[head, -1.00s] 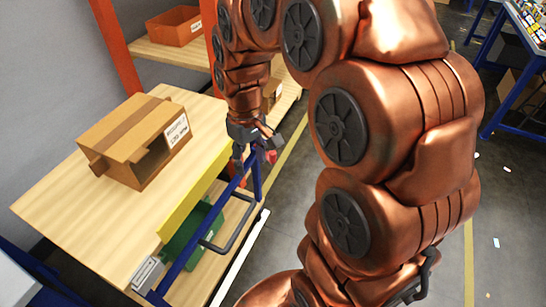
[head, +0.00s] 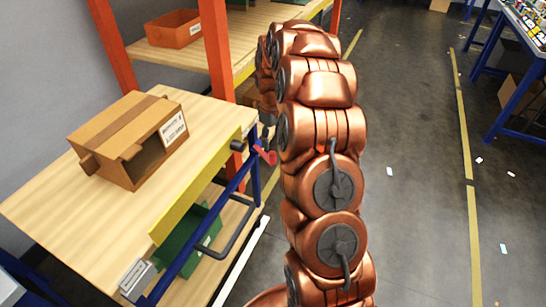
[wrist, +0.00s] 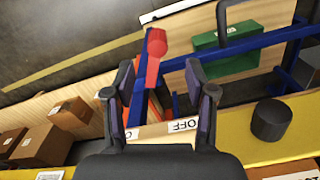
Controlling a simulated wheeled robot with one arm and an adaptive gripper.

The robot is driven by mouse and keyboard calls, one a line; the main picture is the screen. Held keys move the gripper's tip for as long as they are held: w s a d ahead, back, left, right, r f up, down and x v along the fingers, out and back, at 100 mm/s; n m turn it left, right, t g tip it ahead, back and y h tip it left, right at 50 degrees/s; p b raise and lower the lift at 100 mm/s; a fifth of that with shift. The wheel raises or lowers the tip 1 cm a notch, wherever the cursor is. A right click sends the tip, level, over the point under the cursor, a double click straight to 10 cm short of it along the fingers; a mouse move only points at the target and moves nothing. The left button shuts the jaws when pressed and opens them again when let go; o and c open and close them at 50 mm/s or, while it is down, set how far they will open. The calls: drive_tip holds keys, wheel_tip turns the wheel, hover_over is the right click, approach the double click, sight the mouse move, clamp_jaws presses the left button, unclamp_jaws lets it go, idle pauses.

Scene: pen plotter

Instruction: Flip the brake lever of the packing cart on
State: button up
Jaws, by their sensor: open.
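The red brake lever (head: 265,155) is at the far right corner of the packing cart (head: 60,220), by the top of a blue post. In the wrist view the lever (wrist: 155,58) stands up in the picture, between and beyond my fingertips. My gripper (wrist: 160,68) is open, with one dark finger on each side of the lever and nothing visibly held. I cannot tell whether a finger touches it. An "OFF" label (wrist: 183,125) shows beside the right finger; another label is mostly hidden behind the left finger.
A black knob (head: 238,146) sticks out near the lever; it is right of my gripper in the wrist view (wrist: 270,120). A cardboard box (head: 130,140) stands on the cart, a green crate (head: 190,240) below. An orange shelf upright (head: 217,55) is close behind.

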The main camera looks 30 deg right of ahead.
sight(273, 153)
drive_tip(key=shift+d+f, duration=0.2)
drive_tip(key=shift+f, duration=0.2)
wheel_tip(273, 153, down, 7)
drive_tip(key=shift+f+p, duration=0.15)
drive_tip(key=shift+p, duration=0.35)
drive_tip(key=shift+c, duration=0.3)
clamp_jaws()
